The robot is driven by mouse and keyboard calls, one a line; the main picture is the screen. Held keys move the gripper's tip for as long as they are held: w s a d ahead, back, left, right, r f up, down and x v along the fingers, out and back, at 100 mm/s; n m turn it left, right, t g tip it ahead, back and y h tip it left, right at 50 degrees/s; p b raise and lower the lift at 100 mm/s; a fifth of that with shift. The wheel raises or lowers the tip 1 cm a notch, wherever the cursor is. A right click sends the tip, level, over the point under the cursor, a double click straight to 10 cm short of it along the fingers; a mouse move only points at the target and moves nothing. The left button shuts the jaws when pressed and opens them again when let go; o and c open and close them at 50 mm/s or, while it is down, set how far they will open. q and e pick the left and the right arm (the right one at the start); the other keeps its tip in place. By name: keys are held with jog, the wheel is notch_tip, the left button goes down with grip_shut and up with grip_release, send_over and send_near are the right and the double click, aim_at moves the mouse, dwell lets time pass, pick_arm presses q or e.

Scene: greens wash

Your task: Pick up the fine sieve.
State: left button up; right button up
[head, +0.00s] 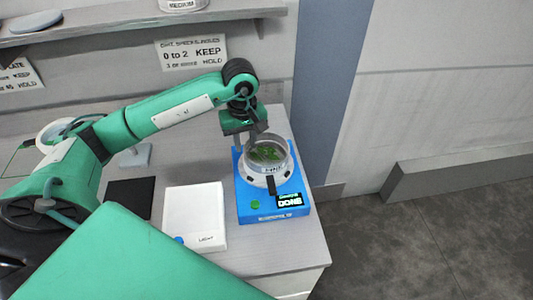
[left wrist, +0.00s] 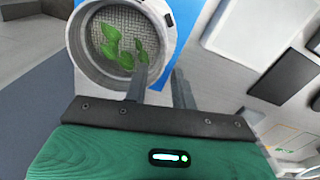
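The sieve (head: 284,163) is a round, pale metal pan with a mesh floor and several green leaves in it. It sits level on a blue machine (head: 246,205) whose display reads DONE; its small label is too blurred to read surely. My left gripper (head: 255,136) is at the sieve's far-left rim. In the left wrist view, my left gripper (left wrist: 160,80) has its fingers apart, one over the inside of the sieve (left wrist: 84,57) and one outside the wall. I cannot tell whether either finger touches the rim. My right gripper is not in view.
A white board (head: 195,212) and a black pad (head: 131,197) lie left of the machine on the grey bench (head: 285,254). A shelf (head: 120,28) at the back holds a container marked MEDIUM (head: 183,5). The bench ends just right of the machine.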

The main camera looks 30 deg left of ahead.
aim_at(266, 153)
pick_arm(q)
jog(key=shift+s+f+p, duration=0.1)
jog(key=shift+f+p, duration=0.25)
notch_tip(266, 153, down, 4)
jog(key=shift+s+a+r+p, duration=0.1)
jog(key=shift+a+r+p, duration=0.1)
jog(key=shift+p, duration=0.65)
jog(key=shift+f, duration=0.15)
